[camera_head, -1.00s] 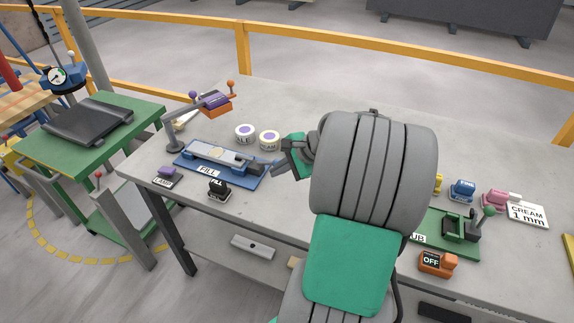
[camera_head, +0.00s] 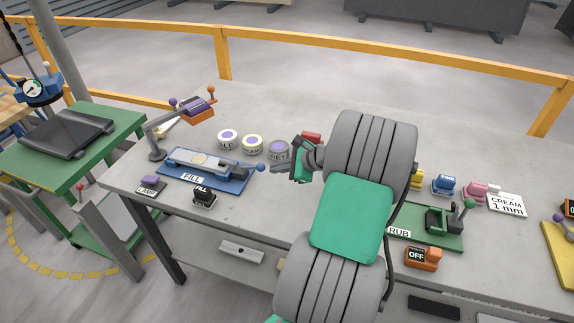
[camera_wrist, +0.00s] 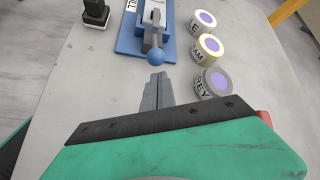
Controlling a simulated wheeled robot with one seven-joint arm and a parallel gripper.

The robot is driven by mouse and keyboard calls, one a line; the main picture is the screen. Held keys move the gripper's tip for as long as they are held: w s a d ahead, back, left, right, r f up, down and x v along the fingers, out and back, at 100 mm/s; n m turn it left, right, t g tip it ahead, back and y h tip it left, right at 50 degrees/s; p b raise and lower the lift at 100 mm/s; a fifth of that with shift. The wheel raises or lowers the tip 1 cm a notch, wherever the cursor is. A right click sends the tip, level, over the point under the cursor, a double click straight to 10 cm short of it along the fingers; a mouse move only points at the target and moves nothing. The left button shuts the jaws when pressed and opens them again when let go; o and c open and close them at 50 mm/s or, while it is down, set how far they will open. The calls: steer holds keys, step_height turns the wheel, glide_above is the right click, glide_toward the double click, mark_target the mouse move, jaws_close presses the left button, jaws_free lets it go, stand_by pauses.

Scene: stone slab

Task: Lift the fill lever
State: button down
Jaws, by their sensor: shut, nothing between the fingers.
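The blue fill station (camera_head: 207,177), with a FILL label on its front, lies on the left part of the slab. Its lever ends in a blue ball knob (camera_head: 261,168) at the station's right end, low near the slab. The knob also shows in the wrist view (camera_wrist: 156,57), at the near end of the blue base. My gripper (camera_head: 276,171) is shut and empty, just right of the knob. In the wrist view its closed fingertips (camera_wrist: 158,78) point at the knob with a small gap.
Three round tins stand behind the lever, the grey one (camera_wrist: 216,82) close to my fingers' right. A black FILL stamp (camera_head: 203,196) stands in front of the station. The green RUB station (camera_head: 425,238) is at right.

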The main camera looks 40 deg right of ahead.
mark_target(252, 167)
steer(key=x, duration=0.3)
steer(key=shift+w+f, duration=0.1)
